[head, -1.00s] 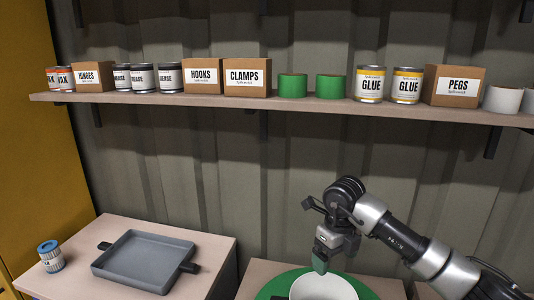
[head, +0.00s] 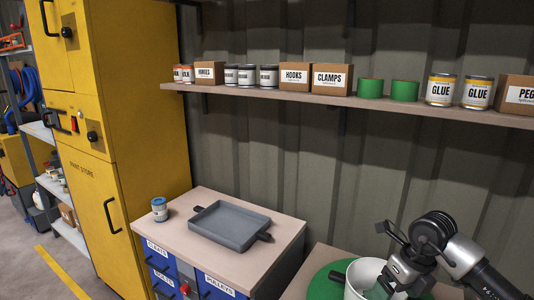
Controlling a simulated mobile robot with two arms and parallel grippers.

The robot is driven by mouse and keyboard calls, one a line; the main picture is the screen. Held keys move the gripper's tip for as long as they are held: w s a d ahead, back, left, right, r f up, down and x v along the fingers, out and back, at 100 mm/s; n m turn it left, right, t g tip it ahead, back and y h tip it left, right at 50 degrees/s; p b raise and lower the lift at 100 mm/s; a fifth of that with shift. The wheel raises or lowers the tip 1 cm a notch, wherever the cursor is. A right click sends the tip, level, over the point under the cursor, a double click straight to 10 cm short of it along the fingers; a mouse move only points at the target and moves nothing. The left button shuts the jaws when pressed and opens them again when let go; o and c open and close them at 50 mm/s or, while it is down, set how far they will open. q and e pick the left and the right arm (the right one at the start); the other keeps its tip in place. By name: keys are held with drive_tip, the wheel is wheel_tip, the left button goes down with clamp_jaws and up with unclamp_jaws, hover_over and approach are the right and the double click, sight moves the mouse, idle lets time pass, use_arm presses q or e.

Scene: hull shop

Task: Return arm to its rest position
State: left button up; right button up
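My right arm comes in from the lower right in the head view. Its gripper (head: 388,286) points down over the white pot (head: 356,285), near the pot's right side. The fingertips are small and partly lost against the pot, so I cannot tell whether they are open or shut, or whether they hold anything. A pale green patch shows inside the pot beside the gripper. My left arm and gripper are not in view.
The pot stands on a round green mat (head: 319,288) on a bench. To the left, a grey tray (head: 232,226) and a small blue-lidded can (head: 159,210) sit on a cabinet top. A shelf (head: 300,96) with cans and boxes runs above. A yellow cupboard (head: 130,120) stands left.

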drive_tip(key=s+a+r+m+t+y, duration=0.1)
drive_tip(key=s+a+r+t+y, duration=0.1)
drive_tip(key=a+y, duration=0.7)
drive_tip(key=s+a+r+m+t+y, duration=0.1)
drive_tip(key=s+a+r+t+y, duration=0.15)
drive_tip(key=a+y, duration=0.65)
drive_tip(key=d+m+t+h, duration=0.3)
drive_tip(key=m+t+h, duration=0.5)
drive_tip(key=m, duration=0.4)
drive_tip(key=d+m+t+h, duration=0.4)
drive_tip(key=m+t+h, duration=0.3)
drive_tip(key=m, duration=0.6)
drive_tip(key=s+d+f+m+g+h, duration=0.4)
drive_tip(key=f+m+h, duration=0.2)
drive_tip(key=f, duration=0.2)
drive_tip(key=s+f+m+g+y, duration=0.1)
drive_tip(key=s+f+m+g, duration=0.1)
drive_tip(key=s+f+g, duration=0.6)
drive_tip(key=s+f+m+g, duration=0.3)
drive_tip(key=s+f+g, duration=0.1)
drive_tip(key=s, duration=0.7)
wheel_tip(320, 180, down, 26)
drive_tip(key=s+g, duration=0.2)
drive_tip(key=s+d+f+g, duration=0.1)
drive_tip(key=s+d+f, duration=0.2)
drive_tip(key=s+f, duration=1.2)
drive_tip(key=shift+s+f+n, duration=0.25)
drive_tip(key=shift+n, duration=0.15)
